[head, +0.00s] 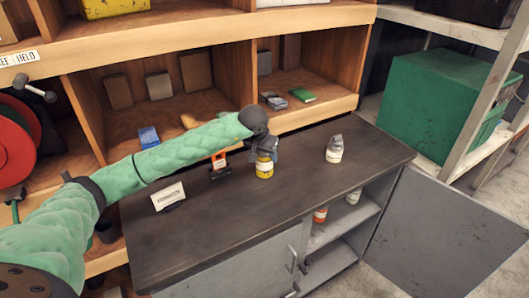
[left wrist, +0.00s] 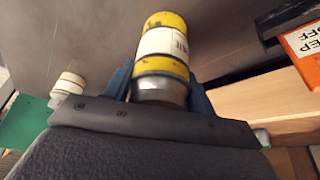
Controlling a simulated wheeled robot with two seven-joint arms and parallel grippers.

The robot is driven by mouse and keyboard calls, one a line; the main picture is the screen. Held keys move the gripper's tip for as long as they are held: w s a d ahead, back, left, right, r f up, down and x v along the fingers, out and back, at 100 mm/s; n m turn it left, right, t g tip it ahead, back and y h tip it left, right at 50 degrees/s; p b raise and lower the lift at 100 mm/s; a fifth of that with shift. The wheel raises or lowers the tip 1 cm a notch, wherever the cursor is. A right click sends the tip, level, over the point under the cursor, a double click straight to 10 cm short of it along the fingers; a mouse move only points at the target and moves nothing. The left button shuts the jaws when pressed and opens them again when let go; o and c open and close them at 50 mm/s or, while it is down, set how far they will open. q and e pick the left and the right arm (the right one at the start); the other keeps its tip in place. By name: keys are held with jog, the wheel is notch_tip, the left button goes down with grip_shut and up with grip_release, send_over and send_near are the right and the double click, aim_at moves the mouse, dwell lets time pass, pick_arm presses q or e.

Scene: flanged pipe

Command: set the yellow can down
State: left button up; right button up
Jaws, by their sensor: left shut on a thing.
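In the head view my left gripper (head: 264,150) comes down on the can from above. The can's base is at or very near the dark counter top (head: 300,195); I cannot tell if it touches. My right gripper is not in view.
An orange-and-black sign or device (head: 219,164) stands close left of the can; its orange panel (left wrist: 302,45) shows in the wrist view. A white card (head: 168,196) is at the left. The counter's front middle is clear.

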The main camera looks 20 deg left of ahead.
pick_arm(q)
jog(key=shift+f, duration=0.1)
dwell(0.4)
jog(key=o, duration=1.2)
jog(key=shift+o, duration=0.2)
